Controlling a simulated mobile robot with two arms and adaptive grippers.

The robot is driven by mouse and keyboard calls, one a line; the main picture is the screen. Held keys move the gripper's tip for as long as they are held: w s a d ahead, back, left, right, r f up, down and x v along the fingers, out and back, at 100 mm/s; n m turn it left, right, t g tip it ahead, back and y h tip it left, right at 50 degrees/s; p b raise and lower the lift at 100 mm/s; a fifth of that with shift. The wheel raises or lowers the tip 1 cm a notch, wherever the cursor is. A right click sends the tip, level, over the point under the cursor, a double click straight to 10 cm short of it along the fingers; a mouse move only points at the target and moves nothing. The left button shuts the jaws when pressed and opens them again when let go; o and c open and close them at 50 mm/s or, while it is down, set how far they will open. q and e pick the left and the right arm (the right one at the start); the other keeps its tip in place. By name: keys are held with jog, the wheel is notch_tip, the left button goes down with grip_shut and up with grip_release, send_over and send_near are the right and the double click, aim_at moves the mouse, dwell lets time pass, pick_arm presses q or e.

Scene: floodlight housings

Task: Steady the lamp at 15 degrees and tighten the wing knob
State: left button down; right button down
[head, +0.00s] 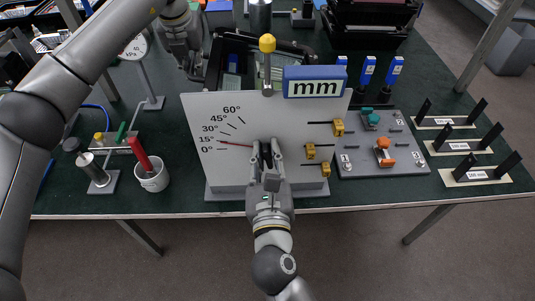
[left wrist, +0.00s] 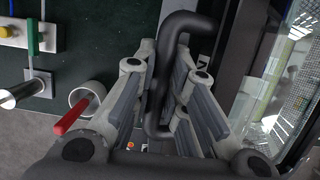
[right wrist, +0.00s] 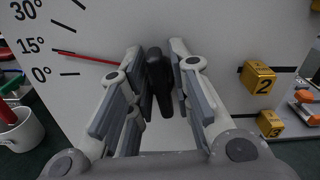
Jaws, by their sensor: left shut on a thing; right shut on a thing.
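The lamp (head: 222,50) is a dark housing behind the upright white scale panel (head: 215,115). Its black bar handle (left wrist: 184,24) runs between the fingers of my left gripper (head: 194,68), which is shut on it; the left wrist view shows the gripper (left wrist: 160,100) closely. The red pointer (head: 236,144) lies at the 15° mark; it also shows in the right wrist view (right wrist: 88,58). The black wing knob (right wrist: 158,80) on the panel's front is between the fingers of my right gripper (head: 267,155), shut on it. The knob is mostly hidden in the head view.
Yellow numbered tags (head: 338,127) stick out at the panel's right, close to my right gripper. A grey plate (head: 385,150) with orange and teal knobs stands farther right. A white cup (head: 152,178) with a red-handled tool stands left of the panel.

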jog(key=c, duration=1.4)
grip_release()
jog(key=shift+s, duration=0.1)
jog(key=s, duration=1.2)
